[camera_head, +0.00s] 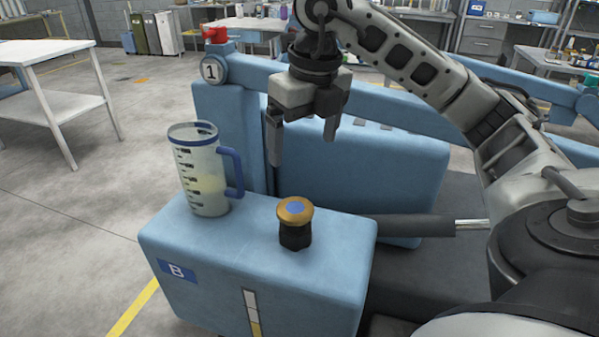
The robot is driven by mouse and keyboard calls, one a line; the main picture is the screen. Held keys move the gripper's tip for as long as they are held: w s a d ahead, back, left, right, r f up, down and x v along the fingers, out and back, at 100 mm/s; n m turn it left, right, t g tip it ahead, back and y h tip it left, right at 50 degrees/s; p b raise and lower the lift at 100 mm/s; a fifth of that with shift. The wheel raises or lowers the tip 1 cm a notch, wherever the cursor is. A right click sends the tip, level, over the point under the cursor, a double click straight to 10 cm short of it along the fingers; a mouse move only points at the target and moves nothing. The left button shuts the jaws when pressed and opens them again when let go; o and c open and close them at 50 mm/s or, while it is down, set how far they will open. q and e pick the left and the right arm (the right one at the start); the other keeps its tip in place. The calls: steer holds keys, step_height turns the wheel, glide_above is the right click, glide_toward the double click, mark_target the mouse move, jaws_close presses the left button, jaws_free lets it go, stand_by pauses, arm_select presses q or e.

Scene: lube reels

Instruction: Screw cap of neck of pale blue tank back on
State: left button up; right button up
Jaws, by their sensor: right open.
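The pale blue tank (205,247) stands in the foreground, with a "B" label and a sight strip on its front. On its top, a cap (295,211), orange-gold with a blue centre, sits on the black neck (295,237). I cannot tell whether it is threaded on. My right gripper (303,148) is open and empty, pointing down. It is above and behind the cap in the picture, clear of it. My left gripper is not in view.
A clear measuring jug (203,175) with a blue handle and rim stands on the tank top, left of the cap. Behind is a larger blue body (400,170) and a post marked "1" (222,110) with a red knob. A white table (45,52) stands at far left.

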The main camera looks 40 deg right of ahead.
mark_target(295, 208)
steer(key=f, duration=0.5)
steer(key=w+f, duration=0.1)
steer(key=f, duration=0.3)
steer(key=w+f, duration=0.1)
steer(key=f, duration=0.4)
steer(key=shift+w+f, duration=0.1)
steer(key=shift+f, duration=0.2)
steer(key=c, duration=1.1)
steer(key=shift+f+m+b, duration=0.1)
steer(key=shift+m+b, duration=0.25)
steer(key=shift+m, duration=0.45)
steer(key=m, duration=0.2)
steer(key=shift+m, duration=0.3)
steer(key=shift+m+h, duration=0.3)
steer(key=shift+m, duration=0.1)
steer(key=m, duration=0.4)
steer(key=shift+a+g, duration=0.1)
steer(key=shift+g, duration=0.3)
steer(key=shift+m+h, duration=0.3)
steer(key=shift+m, duration=0.3)
